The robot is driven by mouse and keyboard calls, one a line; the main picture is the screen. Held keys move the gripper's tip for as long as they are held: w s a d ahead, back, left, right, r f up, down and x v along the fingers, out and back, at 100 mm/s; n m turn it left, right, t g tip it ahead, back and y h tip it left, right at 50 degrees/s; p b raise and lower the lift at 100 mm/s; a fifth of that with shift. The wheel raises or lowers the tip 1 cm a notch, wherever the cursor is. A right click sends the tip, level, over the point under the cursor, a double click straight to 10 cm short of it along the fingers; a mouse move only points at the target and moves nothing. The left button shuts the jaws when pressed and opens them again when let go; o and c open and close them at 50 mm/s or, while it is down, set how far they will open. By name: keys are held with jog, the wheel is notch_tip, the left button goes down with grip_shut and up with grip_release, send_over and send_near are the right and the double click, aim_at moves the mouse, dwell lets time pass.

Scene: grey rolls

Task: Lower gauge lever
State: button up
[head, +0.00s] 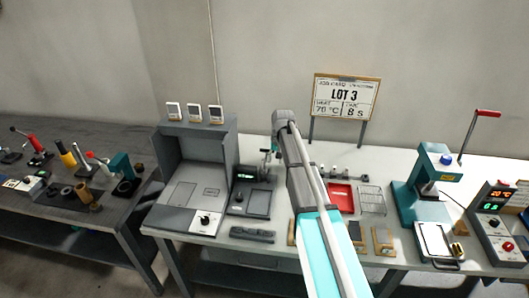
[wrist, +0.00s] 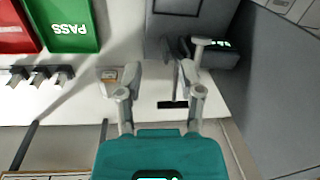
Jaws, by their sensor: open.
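The gauge (head: 247,174) is a dark unit with a small green display, standing on the white bench left of my arm. In the wrist view, the gauge (wrist: 215,55) is at upper right, with a light grey cylindrical piece beside its display. A thin rod with a black crossbar end, which looks like the gauge lever (wrist: 173,104), shows between my fingers, nearer the right one. I cannot tell its depth or any contact. My gripper (wrist: 154,75) is open, its two grey fingers spread apart. In the head view, my gripper (head: 270,151) is beside the gauge, partly hidden by my arm.
A green PASS tray (wrist: 70,22) and a red tray (wrist: 15,32) lie on the bench, with several grey pegs (wrist: 38,75) behind them. A large grey cabinet (head: 190,170) stands left of the gauge. The LOT 3 sign (head: 346,97) rises behind the bench.

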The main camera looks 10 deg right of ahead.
jog(key=w+r+m+p, duration=0.1)
jog(key=w+r+p, duration=0.1)
jog(key=w, duration=1.2)
jog(key=shift+d+r+y, duration=0.3)
jog(key=shift+d+r, duration=0.15)
jog(key=shift+r, duration=0.25)
jog(key=shift+f, duration=0.2)
jog(key=f+b, duration=0.4)
jog(key=a+f+b, duration=0.1)
jog(key=f+b, duration=0.3)
jog(key=a+f+b, duration=0.1)
jog(key=f+b, duration=0.4)
jog(key=shift+w+a+f, duration=0.1)
jog(key=shift+w+a, duration=0.05)
jog(key=shift+w, duration=0.15)
grip_shut()
